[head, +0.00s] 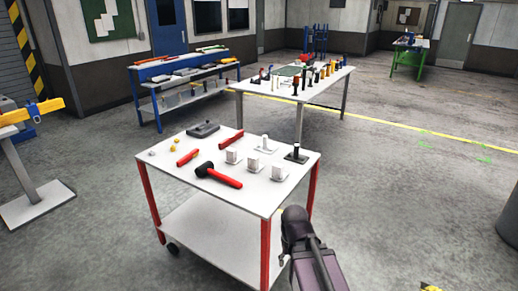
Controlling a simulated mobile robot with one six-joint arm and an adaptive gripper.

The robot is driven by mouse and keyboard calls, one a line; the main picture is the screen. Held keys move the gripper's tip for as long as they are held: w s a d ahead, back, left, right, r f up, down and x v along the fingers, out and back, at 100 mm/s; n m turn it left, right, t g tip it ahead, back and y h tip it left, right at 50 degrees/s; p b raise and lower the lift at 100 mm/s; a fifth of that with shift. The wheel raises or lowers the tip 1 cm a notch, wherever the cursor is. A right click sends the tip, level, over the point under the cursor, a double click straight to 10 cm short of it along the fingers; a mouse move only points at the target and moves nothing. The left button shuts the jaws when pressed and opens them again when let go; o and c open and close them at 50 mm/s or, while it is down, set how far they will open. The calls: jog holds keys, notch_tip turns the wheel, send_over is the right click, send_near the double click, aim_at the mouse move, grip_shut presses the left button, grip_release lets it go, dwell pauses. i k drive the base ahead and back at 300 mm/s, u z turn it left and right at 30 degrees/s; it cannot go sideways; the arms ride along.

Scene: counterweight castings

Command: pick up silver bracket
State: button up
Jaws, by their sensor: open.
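A white-topped cart (171,158) with red legs stands in front of me. A pale upright piece on a flat base (265,147) is near its back right; it may be the silver bracket, but I cannot tell at this size. Several pale blocks on flat plates (252,167) stand in front of it. A similar dark upright piece (296,153) is at the right edge. A flat grey casting (203,130) lies at the back left. Part of my arm shows at the cart's front right corner; my gripper's fingers are not in view.
A black-headed mallet with a red handle (222,178), red tools (188,157) and small yellow pieces (174,143) lie on the cart. A long white table (322,93) with many items and a blue-framed bench (147,72) stand behind. Floor to the right is open.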

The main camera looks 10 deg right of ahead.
aim_at(266, 142)
jog(key=z, duration=0.05)
jog(key=i, duration=0.95)
jog(key=z, duration=0.2)
jog(key=k, duration=0.15)
jog(key=u, duration=2.4)
